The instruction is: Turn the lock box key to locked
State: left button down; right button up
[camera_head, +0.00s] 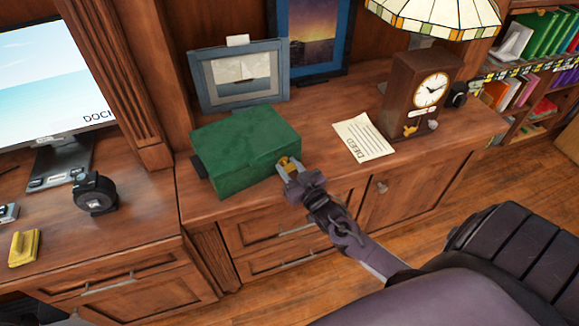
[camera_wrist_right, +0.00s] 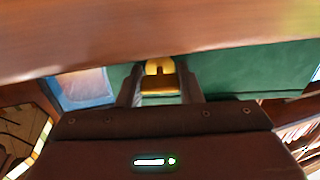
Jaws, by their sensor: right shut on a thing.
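The lock box (camera_head: 240,146) is a closed green box on the wooden cabinet top. A brass key (camera_head: 285,163) is at its right front side. My right gripper (camera_head: 287,168) reaches the box from the lower right and is shut on the key. In the right wrist view, the yellow key (camera_wrist_right: 158,84) sits between the two dark fingers of my right gripper (camera_wrist_right: 160,88), against the green face of the box (camera_wrist_right: 225,75). The fingers partly cover the key, and I cannot tell its exact turn angle. My left gripper is not in view.
Behind the box stands a framed sailboat picture (camera_head: 238,76). To its right are a deed paper (camera_head: 364,137), a wooden clock (camera_head: 420,90) and a stained-glass lamp (camera_head: 432,15). A monitor (camera_head: 58,90), a black tape dispenser (camera_head: 95,192) and a yellow item (camera_head: 24,247) are left.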

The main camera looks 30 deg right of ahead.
jog(key=shift+m, duration=0.3)
jog(key=o, duration=1)
jog(key=shift+s, duration=0.1)
jog(key=s, duration=0.7)
jog(key=shift+s+b, duration=0.3)
